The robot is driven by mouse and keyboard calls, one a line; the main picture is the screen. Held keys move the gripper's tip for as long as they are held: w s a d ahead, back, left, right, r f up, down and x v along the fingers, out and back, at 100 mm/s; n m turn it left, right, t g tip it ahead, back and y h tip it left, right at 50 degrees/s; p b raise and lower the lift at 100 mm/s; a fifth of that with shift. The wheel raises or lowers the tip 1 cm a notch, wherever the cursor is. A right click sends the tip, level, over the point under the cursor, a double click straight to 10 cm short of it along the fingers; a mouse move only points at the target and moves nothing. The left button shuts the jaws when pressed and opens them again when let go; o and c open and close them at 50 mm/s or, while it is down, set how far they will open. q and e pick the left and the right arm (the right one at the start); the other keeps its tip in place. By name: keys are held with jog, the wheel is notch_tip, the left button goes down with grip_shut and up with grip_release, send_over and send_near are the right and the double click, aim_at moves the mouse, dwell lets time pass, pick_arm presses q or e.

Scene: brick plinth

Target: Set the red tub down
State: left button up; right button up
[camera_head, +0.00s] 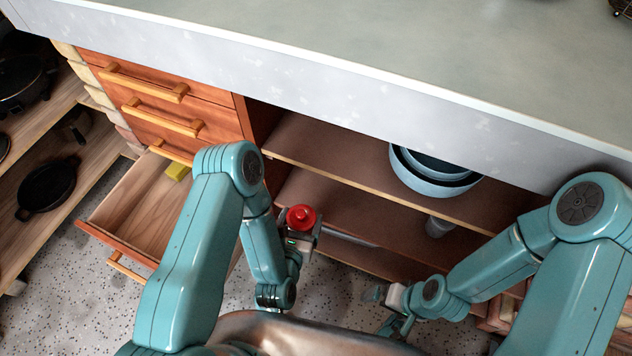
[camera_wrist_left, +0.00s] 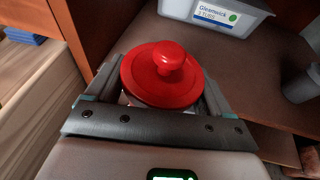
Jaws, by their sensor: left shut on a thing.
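The red tub (camera_head: 301,217), with a round lid and knob, is held in my left gripper (camera_head: 303,232) in front of the open cabinet shelves. In the left wrist view the red lid (camera_wrist_left: 163,75) fills the space between the two fingers, and the fingers are shut on the tub below it. The tub's lower body is mostly hidden by the lid and gripper. My right gripper (camera_head: 374,294) is low at the right of the head view, small and partly hidden; its jaws are unclear.
Blue bowls (camera_head: 432,180) sit on the upper shelf (camera_head: 340,178). An open drawer (camera_head: 140,212) holds a yellow item (camera_head: 178,171).

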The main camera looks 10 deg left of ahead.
pick_arm(q)
jog(key=w+b, duration=0.2)
jog(key=w, duration=1.3)
jog(key=shift+d+b, duration=0.1)
jog(key=shift+b, duration=0.25)
jog(key=shift+w+f+b, duration=0.2)
jog(key=shift+f+b, duration=0.65)
jog(key=shift+f, duration=0.9)
jog(key=shift+f, duration=0.2)
jog(key=o, duration=1)
jog(key=shift+c, duration=0.2)
jog(key=shift+o, duration=0.2)
jog(key=shift+r, duration=0.15)
